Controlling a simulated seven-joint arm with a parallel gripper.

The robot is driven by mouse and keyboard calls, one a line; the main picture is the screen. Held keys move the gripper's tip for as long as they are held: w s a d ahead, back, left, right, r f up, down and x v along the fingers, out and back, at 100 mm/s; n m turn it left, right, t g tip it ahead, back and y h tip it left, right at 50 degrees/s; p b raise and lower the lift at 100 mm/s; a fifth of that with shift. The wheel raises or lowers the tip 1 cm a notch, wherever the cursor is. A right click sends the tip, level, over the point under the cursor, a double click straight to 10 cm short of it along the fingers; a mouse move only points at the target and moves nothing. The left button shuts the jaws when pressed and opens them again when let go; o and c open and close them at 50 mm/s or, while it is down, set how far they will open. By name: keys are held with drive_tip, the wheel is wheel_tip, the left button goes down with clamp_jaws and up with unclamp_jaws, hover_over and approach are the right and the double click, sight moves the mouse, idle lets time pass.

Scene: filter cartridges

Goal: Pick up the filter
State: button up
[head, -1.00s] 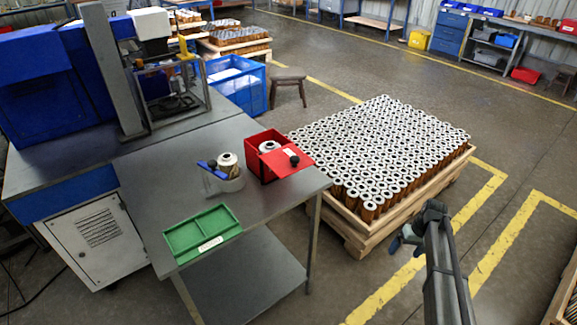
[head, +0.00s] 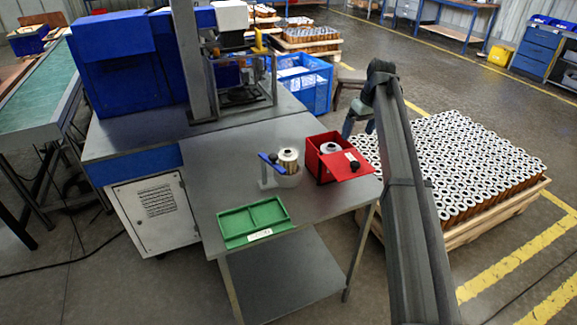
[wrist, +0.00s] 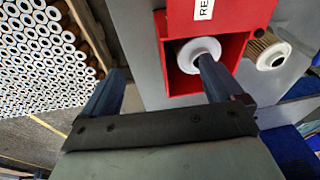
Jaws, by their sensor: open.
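A white-topped filter (head: 288,158) with a pleated tan body stands in a grey holder (head: 287,180) with a blue handle on the metal table. Another white-topped filter (head: 328,148) sits inside an open red box (head: 317,172) to its right. In the wrist view, the filter in the red box (wrist: 198,50) is near the right finger, and the other filter (wrist: 270,54) is farther right. My gripper (wrist: 160,85) is open with nothing between its fingers.
A green tray (head: 253,220) lies at the table's front. A pallet of many filters (head: 460,165) stands right of the table. A blue machine (head: 130,70) stands behind left.

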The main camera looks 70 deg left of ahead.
sight(288, 151)
drive_tip(key=s+a+r+n+h, duration=0.1)
drive_tip(key=s+a+r, duration=0.1)
drive_tip(key=s, duration=0.5)
drive_tip(key=s+a+r+n+t, duration=0.1)
drive_tip(key=s+a+r, duration=0.15)
drive_tip(key=s, duration=0.55)
drive_tip(key=s+a+r+n+h, duration=0.1)
drive_tip(key=s+a, duration=0.1)
drive_tip(key=s, duration=0.5)
wheel_tip(288, 151, down, 8)
drive_tip(key=shift+s+a+f, duration=0.1)
drive_tip(key=shift+s+a, duration=0.05)
drive_tip(key=shift+w+f, duration=0.2)
drive_tip(key=shift+f, duration=2.5)
